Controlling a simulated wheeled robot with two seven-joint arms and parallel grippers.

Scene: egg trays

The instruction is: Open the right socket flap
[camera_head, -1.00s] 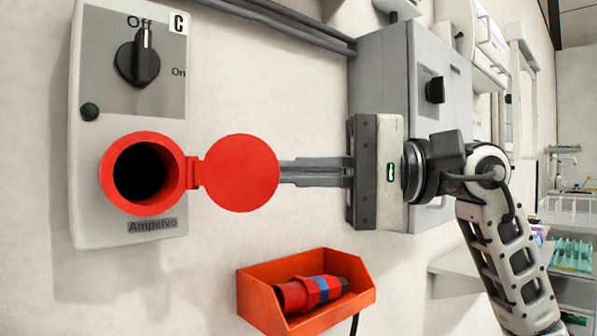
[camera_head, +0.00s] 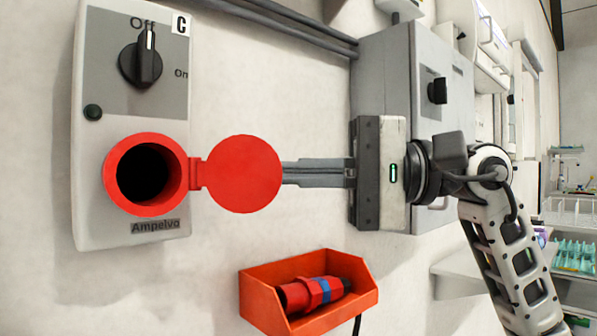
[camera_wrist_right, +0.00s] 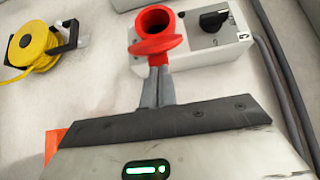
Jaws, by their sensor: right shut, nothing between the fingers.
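The red socket (camera_head: 144,176) sits low on the grey socket box (camera_head: 100,228) marked C, on the wall at the left of the head view. Its round red flap (camera_head: 242,174) is swung out to the right on its hinge, and the dark socket opening shows. My right gripper (camera_head: 290,172) comes in from the right with its fingers together. Its fingertips are at the flap's right edge, partly hidden behind it. In the right wrist view the shut fingers (camera_wrist_right: 157,84) point at the flap (camera_wrist_right: 155,46), with the open socket (camera_wrist_right: 155,20) beyond. My left gripper is not in view.
An orange wall bin (camera_head: 262,305) below holds a red and blue plug (camera_head: 312,292). A rotary switch (camera_head: 141,64) is above the socket. A second grey box (camera_head: 384,80) is on the wall behind my right gripper. A yellow cable reel (camera_wrist_right: 33,48) shows in the wrist view.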

